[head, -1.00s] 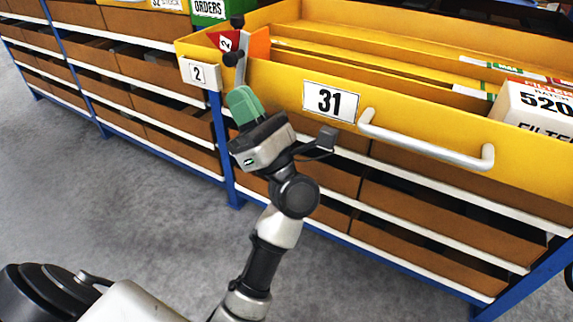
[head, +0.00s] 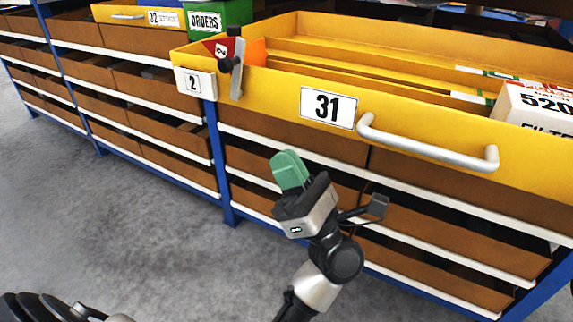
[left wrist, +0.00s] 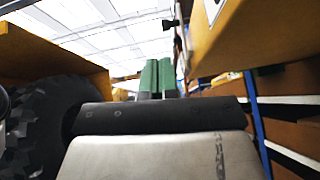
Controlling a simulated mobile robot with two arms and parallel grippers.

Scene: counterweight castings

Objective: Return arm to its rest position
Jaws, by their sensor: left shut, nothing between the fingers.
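My left gripper (head: 290,170) has green fingers pressed together with nothing between them. It is in front of the brown shelf boxes, below the yellow drawer (head: 420,125) labelled 31, and apart from it. In the left wrist view the green fingers (left wrist: 157,78) stand side by side, pointing up toward the ceiling. The grey lever with black knobs (head: 237,68) is upright at the drawer's left front corner, beside the number 2 plate (head: 194,83). My right gripper is not in view.
The drawer's silver handle (head: 425,148) sticks out to the right of my gripper. A blue rack post (head: 222,170) stands to its left. Open grey floor (head: 120,220) lies at the left. A large dark tyre (left wrist: 42,125) shows in the left wrist view.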

